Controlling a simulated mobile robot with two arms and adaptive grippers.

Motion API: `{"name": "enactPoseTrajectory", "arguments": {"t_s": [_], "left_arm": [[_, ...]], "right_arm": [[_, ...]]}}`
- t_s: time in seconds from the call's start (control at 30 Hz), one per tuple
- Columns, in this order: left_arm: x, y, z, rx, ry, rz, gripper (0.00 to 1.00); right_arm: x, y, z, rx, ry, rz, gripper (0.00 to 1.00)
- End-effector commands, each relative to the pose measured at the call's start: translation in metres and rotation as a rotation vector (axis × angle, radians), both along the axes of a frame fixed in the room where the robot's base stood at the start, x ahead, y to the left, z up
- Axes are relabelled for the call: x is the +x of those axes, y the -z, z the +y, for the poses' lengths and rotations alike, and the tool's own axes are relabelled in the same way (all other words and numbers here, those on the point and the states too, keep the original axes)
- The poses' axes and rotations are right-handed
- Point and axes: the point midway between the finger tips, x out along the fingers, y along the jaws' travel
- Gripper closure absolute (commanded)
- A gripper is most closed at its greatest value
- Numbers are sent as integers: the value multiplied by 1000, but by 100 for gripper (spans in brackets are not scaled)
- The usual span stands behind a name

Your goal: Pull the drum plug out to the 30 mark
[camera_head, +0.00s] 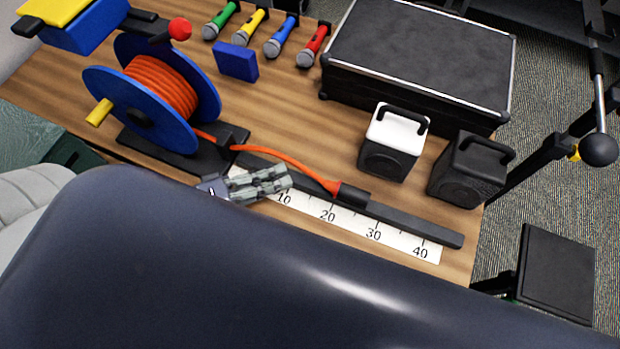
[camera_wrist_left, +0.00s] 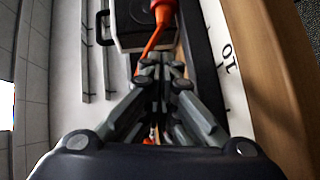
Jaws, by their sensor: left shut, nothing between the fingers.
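The drum (camera_head: 150,88) is a blue reel wound with orange cable, standing on a black base at the left of the table. The cable (camera_head: 290,163) runs out through a black block to the plug (camera_head: 353,195), black with an orange-red collar. The plug lies at the black rail, between the 20 and 30 marks of the white scale (camera_head: 405,243), nearer 20. My left gripper (camera_head: 284,180) is shut and empty near the 10 mark, short of the plug. In the left wrist view its fingers (camera_wrist_left: 160,68) are together, with the orange cable (camera_wrist_left: 153,43) ahead of them.
A white speaker (camera_head: 393,140) and a black speaker (camera_head: 467,170) stand behind the rail to the right. A black case (camera_head: 420,60) stands behind them. Several microphones (camera_head: 280,38) and a blue block (camera_head: 236,62) lie at the back. Bare table lies between drum and speakers.

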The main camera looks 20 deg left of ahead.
Motion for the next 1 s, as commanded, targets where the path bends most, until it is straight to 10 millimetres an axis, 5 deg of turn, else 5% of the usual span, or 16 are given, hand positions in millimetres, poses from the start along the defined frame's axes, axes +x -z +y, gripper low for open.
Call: {"name": "enactPoseTrajectory", "arguments": {"t_s": [0.27,0.5,1.0], "left_arm": [[26,3,-25,-2,0,-5,100],[24,9,-55,-3,-1,-2,100],[23,12,-63,-1,1,-1,100]], "right_arm": [[0,2,0,0,0,0,60],[0,-2,0,0,0,0,60],[0,-3,0,1,0,0,60]]}}
